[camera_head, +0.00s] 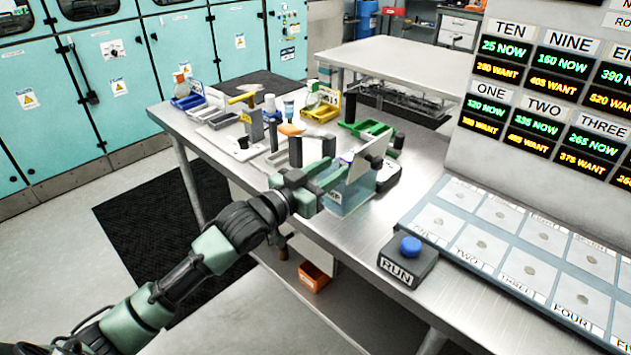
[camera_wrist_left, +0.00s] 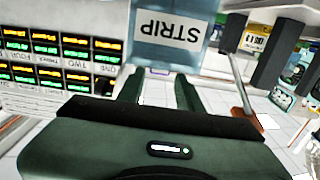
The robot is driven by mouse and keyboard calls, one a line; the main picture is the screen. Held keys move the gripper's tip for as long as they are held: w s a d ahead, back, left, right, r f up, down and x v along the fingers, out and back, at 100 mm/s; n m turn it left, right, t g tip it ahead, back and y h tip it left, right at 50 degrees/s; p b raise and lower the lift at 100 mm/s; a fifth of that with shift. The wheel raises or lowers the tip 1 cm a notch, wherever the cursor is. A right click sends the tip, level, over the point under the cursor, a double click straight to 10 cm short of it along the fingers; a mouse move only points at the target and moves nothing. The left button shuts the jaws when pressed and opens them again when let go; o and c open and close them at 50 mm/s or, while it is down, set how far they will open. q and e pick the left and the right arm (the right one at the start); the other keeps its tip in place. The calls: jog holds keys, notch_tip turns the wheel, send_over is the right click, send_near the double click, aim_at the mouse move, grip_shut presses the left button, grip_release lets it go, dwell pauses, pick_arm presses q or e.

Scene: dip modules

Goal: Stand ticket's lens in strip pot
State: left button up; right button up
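The strip pot (camera_head: 347,197) is a see-through blue-grey tank near the table's front edge. Its STRIP label (camera_wrist_left: 168,29) appears upside down in the left wrist view. A thin pale plate (camera_head: 367,157) stands tilted at the pot, its top sticking up above the rim. I cannot tell whether this plate is the lens, and its lower end is unclear. My left gripper (camera_head: 325,179) is beside the pot, on its left. In the left wrist view its two fingers (camera_wrist_left: 156,92) are apart, with no clear object between them. My right gripper is out of view. I cannot make out the ticket.
Dark posts, a yellow tray (camera_head: 320,112) and a green tray (camera_head: 367,128) stand behind the pot. A RUN box (camera_head: 408,262) with a blue button and a board of labelled squares (camera_head: 510,245) are to the right. Bare tabletop lies between pot and RUN box.

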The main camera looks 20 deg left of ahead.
pick_arm(q)
jog(key=v, duration=0.5)
jog(key=shift+s+a, duration=0.1)
jog(key=shift+s, duration=0.2)
dwell(0.5)
dwell(0.4)
